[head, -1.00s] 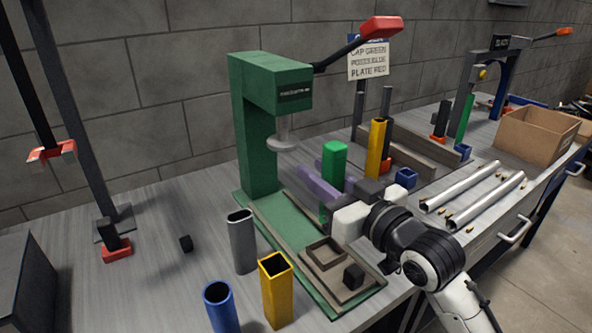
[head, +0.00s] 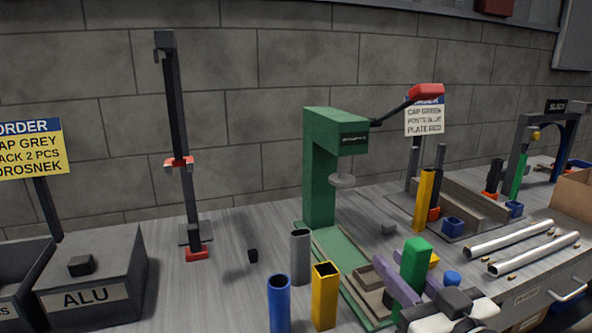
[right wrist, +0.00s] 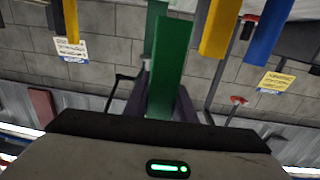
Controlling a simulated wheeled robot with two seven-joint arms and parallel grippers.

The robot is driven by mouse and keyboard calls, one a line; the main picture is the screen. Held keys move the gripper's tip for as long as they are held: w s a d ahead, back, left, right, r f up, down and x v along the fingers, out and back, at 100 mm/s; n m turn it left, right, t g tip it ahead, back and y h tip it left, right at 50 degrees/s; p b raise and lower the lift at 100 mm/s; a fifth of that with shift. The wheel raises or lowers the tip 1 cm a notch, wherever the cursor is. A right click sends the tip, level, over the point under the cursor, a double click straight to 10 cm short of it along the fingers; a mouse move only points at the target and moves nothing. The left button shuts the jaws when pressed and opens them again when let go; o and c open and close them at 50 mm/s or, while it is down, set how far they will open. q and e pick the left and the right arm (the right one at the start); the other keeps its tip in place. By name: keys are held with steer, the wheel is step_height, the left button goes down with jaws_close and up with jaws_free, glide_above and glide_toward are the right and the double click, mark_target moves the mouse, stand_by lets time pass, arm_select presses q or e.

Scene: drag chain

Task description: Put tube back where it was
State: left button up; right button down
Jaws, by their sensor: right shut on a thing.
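The green tube (head: 415,262) stands upright in the head view, gripped between the purple fingers of my right gripper (head: 412,288). In the right wrist view, the green tube (right wrist: 170,65) runs up between the two fingers. Its lower end is hidden in the head view. To its left a grey tube (head: 300,258), a blue tube (head: 279,305) and a yellow tube (head: 325,297) stand upright and open-topped on the bench. My left gripper is out of view.
A green press (head: 320,165) stands behind the tubes, its bed (head: 343,260) reaching forward. A taller yellow post (head: 424,200) stands in a grey fixture to the right. Metal pipes (head: 510,240) lie farther right. Bare bench (head: 225,285) lies left of the tubes.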

steer(key=s+d+f+m+h+p, duration=0.1)
steer(key=s+f, duration=0.3)
steer(key=s, duration=0.4)
steer(key=s+d+f+m+h, duration=0.2)
steer(key=s+d+f+h, duration=0.1)
steer(key=s, duration=0.5)
step_height(320, 180, down, 2)
steer(key=shift+s+f+t+h+p, duration=0.15)
steer(key=shift+t+h+p, duration=0.25)
steer(key=shift+h, duration=0.2)
